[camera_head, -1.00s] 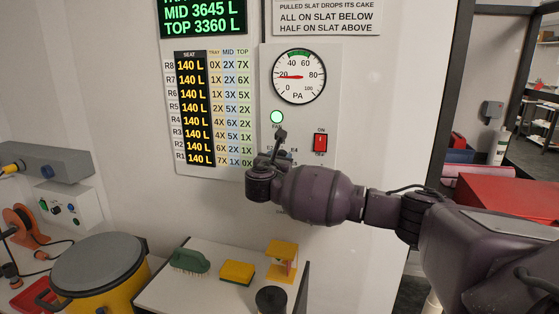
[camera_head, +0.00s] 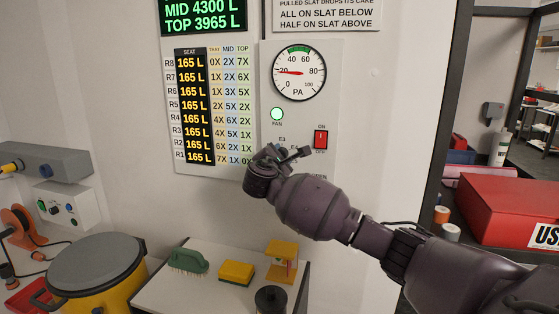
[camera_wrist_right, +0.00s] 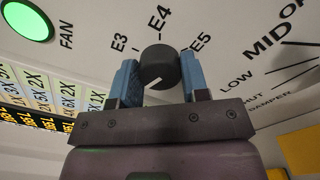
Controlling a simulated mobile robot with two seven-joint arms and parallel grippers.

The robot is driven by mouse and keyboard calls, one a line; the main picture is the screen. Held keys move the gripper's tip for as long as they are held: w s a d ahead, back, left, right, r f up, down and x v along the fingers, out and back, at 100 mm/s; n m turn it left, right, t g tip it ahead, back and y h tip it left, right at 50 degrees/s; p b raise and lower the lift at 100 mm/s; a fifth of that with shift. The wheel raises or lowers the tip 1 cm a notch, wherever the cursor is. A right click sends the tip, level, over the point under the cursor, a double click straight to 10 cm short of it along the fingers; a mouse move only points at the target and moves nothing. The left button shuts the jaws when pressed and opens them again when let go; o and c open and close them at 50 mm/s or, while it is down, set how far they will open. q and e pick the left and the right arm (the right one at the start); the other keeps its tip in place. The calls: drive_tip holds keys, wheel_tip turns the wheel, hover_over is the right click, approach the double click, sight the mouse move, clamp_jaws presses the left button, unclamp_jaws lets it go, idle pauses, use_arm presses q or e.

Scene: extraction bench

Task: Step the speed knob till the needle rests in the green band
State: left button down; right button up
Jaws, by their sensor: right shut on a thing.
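The speed knob (camera_wrist_right: 160,62) is round and dark with a white mark. In the right wrist view it sits between the blue pads of my right gripper (camera_wrist_right: 158,80), which is shut on it. Labels E3, E4 and E5 stand around it. In the head view my right gripper (camera_head: 292,153) is at the panel below the gauge and largely hides the knob. The pressure gauge (camera_head: 299,85) has a red needle pointing left, near 20. Its green band (camera_head: 299,49) is at the top, between about 40 and 60, so the needle is outside it. My left gripper is not in view.
A lit green FAN lamp (camera_head: 277,114) and a red ON/OFF switch (camera_head: 321,139) flank the knob area. A seat readout board (camera_head: 197,108) shows 165 L in every row. Below stand a table with a brush (camera_head: 188,261) and sponge (camera_head: 236,272), and a yellow drum (camera_head: 100,285).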

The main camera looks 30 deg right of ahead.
drive_tip(key=shift+f+m+b, duration=0.15)
drive_tip(key=shift+m+b, duration=0.15)
drive_tip(key=shift+m, duration=0.9)
drive_tip(key=o, duration=0.9)
drive_tip(key=shift+s+a, duration=0.1)
drive_tip(key=b+v, duration=0.1)
drive_tip(key=v, duration=0.9)
drive_tip(key=shift+s+a, duration=0.2)
drive_tip(key=shift+s, duration=0.05)
